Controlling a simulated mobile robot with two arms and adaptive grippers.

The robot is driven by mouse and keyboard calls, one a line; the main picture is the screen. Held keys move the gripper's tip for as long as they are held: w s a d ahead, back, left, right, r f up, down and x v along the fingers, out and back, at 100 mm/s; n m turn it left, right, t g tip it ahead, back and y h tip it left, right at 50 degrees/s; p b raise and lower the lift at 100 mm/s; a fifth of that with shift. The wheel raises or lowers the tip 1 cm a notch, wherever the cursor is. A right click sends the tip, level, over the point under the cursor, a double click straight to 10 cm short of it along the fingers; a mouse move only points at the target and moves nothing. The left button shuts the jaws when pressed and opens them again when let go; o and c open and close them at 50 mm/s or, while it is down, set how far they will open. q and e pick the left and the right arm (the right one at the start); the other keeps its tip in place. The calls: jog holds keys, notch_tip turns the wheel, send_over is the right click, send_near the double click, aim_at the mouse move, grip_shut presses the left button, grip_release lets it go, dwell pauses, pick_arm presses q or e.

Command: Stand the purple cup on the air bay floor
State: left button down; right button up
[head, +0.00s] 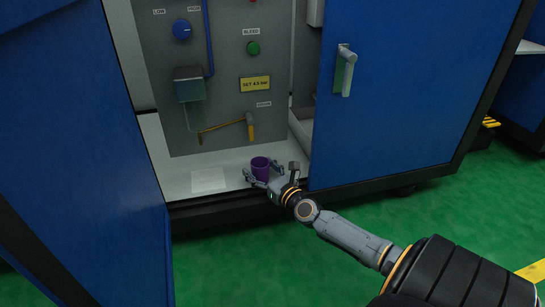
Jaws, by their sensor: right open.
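The purple cup (260,168) stands upright on the pale floor of the air bay (180,182), near its front edge and below the drain tap. My right gripper (261,176) comes in from the lower right and is open, with its fingers low around the near side of the cup. I cannot tell whether a finger touches the cup. My left gripper is not in view.
A white square (208,180) lies on the bay floor left of the cup. A grey panel (225,100) with knobs and a yellow drain tap (250,127) stands behind. Blue doors flank the bay at left (90,190) and right (400,90).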

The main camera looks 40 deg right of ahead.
jog(key=s+a+p, duration=0.1)
jog(key=s, duration=1.1)
jog(key=shift+a, duration=0.15)
